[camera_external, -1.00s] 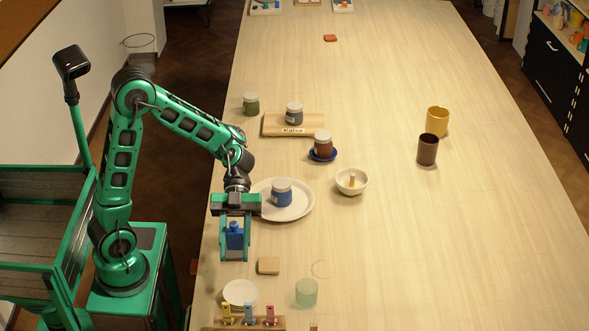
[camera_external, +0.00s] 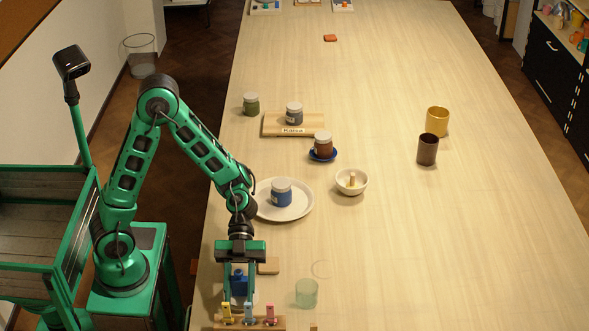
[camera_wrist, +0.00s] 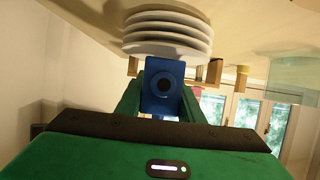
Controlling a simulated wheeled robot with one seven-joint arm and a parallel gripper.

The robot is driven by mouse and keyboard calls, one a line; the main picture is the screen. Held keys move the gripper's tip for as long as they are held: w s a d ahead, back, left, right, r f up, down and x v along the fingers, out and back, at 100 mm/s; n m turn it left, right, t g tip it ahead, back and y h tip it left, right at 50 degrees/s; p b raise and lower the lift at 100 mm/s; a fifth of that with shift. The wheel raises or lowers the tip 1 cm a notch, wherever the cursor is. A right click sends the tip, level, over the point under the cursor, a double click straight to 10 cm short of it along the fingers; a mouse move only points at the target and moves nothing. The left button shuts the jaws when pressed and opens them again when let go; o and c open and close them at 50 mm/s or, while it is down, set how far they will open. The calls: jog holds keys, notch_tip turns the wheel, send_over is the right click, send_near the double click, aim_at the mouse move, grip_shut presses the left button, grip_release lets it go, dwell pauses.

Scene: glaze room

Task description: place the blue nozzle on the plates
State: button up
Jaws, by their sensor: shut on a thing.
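In the wrist view the nozzle (camera_wrist: 163,84) sits between the two green fingers. The stack of white plates (camera_wrist: 167,32) shows right beyond the nozzle in that upside-down view, several plates high. In the external view the plates (camera_external: 240,302) are mostly hidden behind the fingers and nozzle. The nozzle appears over or close to the stack; I cannot tell whether it touches.
A wooden rack (camera_external: 280,323) with yellow, blue and pink pieces stands just in front of the plates. A green glass (camera_external: 306,293) is to the right, a wooden block (camera_external: 268,266) behind.

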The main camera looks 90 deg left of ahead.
jog(key=o, duration=1.1)
jog(key=v, duration=1.2)
jog(key=shift+a, duration=0.1)
